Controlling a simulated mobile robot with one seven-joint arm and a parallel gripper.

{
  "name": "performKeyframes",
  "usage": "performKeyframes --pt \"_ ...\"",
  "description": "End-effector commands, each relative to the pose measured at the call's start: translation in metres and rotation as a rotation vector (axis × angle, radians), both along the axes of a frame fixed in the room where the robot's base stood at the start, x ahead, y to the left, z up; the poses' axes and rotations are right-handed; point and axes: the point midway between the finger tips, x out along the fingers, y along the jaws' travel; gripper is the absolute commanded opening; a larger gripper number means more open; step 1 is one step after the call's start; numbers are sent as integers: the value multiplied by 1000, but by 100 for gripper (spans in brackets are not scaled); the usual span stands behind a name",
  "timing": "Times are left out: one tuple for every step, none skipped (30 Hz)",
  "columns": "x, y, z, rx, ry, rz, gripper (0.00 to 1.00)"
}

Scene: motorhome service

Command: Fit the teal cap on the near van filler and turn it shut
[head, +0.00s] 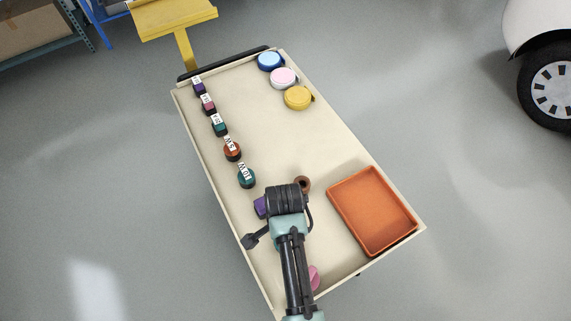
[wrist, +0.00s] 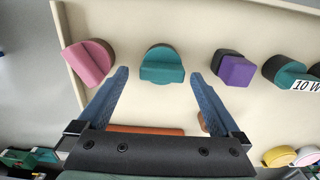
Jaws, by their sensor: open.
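A teal cap (wrist: 162,66) with a raised grip bar lies on the cart top (head: 262,120). In the wrist view it is centred just beyond and between the fingertips. My gripper (wrist: 159,77) is open and empty above the cart; nothing shows it touching the cap. In the head view, my gripper (head: 285,197) and arm cover this cap. A teal piece with a white label (head: 246,176) stands farther up the cart's left edge; it also shows in the wrist view (wrist: 284,72). No van filler can be made out.
A purple cap (head: 260,207) and a pink cap (head: 314,277) lie close on either side. A brown ring (head: 304,183) and an orange tray (head: 345,212) are to the right. Blue, pink and yellow caps (head: 298,98) sit at the far end. A white vehicle (head: 535,30) stands right.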

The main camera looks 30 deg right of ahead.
Motion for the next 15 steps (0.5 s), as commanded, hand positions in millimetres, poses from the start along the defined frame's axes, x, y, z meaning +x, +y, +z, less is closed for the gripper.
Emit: performKeyframes --pt "0 -1 -5 1 3 0 100" --pt "1 -2 -8 1 3 0 100" --pt "1 -3 -13 1 3 0 100" --pt "2 -4 -16 1 3 0 100" --pt "2 -4 -21 1 2 1 100" --pt "2 -4 -26 1 3 1 100" --pt "2 -4 -28 1 1 1 100" --pt "2 -4 -31 0 1 0 100" --pt "2 -4 -33 1 1 0 100" --pt "2 -4 -34 0 0 0 100" --pt "2 -4 -35 0 0 0 100" --pt "2 -4 -36 0 -1 0 100" --pt "2 -4 -36 0 -1 0 100" --pt "2 -4 -36 0 -1 0 100" --pt "2 -4 -36 0 -1 0 100"
